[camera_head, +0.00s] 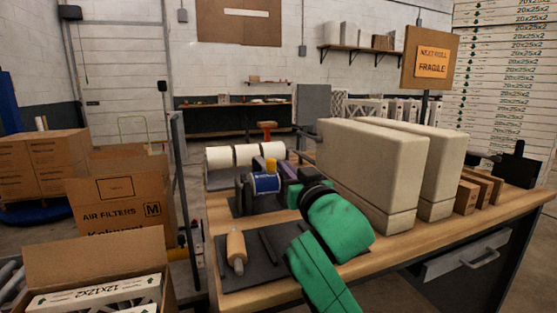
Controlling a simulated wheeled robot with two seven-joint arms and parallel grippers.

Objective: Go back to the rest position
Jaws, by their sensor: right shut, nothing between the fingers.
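My right arm comes in from the bottom centre with green sleeves and a black wrist. My right gripper (289,190) is over the left part of the wooden workbench (385,248), beside a blue-labelled item (265,183). The gripper is shut and holds nothing; its fingertips are partly hidden by the wrist. My left gripper is not in view.
Two large beige blocks (362,170) stand right of my arm. White rolls (247,154) are behind it, and a wooden-handled tool (236,250) lies on a dark mat (257,273). An open carton (95,257) with filters is at lower left.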

